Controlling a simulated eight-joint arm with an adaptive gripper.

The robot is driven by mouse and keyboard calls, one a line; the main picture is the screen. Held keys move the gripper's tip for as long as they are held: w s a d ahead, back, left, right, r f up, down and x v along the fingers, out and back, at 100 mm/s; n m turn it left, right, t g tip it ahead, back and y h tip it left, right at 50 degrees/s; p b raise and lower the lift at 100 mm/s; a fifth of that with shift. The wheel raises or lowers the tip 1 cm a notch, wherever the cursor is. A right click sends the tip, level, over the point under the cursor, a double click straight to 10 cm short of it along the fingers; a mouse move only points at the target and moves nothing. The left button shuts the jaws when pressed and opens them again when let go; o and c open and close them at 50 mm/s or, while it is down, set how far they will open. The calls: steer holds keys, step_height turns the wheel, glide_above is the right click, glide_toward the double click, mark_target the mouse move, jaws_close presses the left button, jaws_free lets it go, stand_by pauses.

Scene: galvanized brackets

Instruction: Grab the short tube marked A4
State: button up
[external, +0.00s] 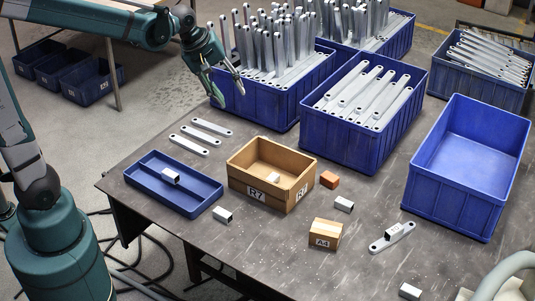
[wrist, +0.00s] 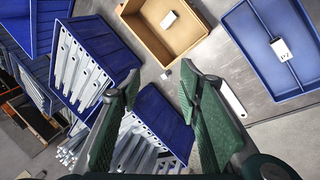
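The mark A4 reads clearly on a small cardboard box (external: 325,234) at the table's front. Several short metal tubes lie about, and I cannot read A4 on any. One tube (external: 170,176) is in the blue tray; it also shows in the wrist view (wrist: 281,49). Others lie in the R7 box (external: 273,178), beside the tray (external: 222,215), right of the box (external: 344,204), on a flat bracket (external: 393,230) and at the front edge (external: 410,291). My gripper (external: 230,98) is open and empty, above the table's back left; its fingers are apart in the wrist view (wrist: 160,72).
Blue crates of brackets (external: 350,150) line the back; an empty blue crate (external: 440,205) stands right. Loose flat brackets (external: 195,140) lie behind the blue tray (external: 205,206). An orange block (external: 330,180) sits beside the R7 box. Bare table lies around the A4 box.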

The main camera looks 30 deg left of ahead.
steer(key=w+d+f+n+g, duration=0.1)
steer(key=w+d+f+n, duration=0.3)
steer(key=d, duration=0.5)
steer(key=n+g+h+b, duration=0.1)
steer(key=n+g+b, duration=0.15)
steer(key=n, duration=0.25)
glide_toward(344, 201)
steer(key=p, duration=0.1)
steer(key=shift+w+f+g, duration=0.3)
steer(key=shift+f+g, duration=0.15)
steer(key=shift+f, duration=0.15)
steer(key=shift+f, duration=0.1)
steer(key=shift+d+f+h+b, duration=0.15)
steer(key=shift+d+f+b, duration=0.1)
steer(key=shift+f, duration=0.3)
steer(key=shift+d+f+h+b, duration=0.15)
steer(key=shift+d+f, duration=0.1)
steer(key=shift+f, duration=0.3)
steer(key=shift+f, duration=0.1)
steer(key=shift+b+x, duration=0.95)
steer(key=shift+x, duration=1.5)
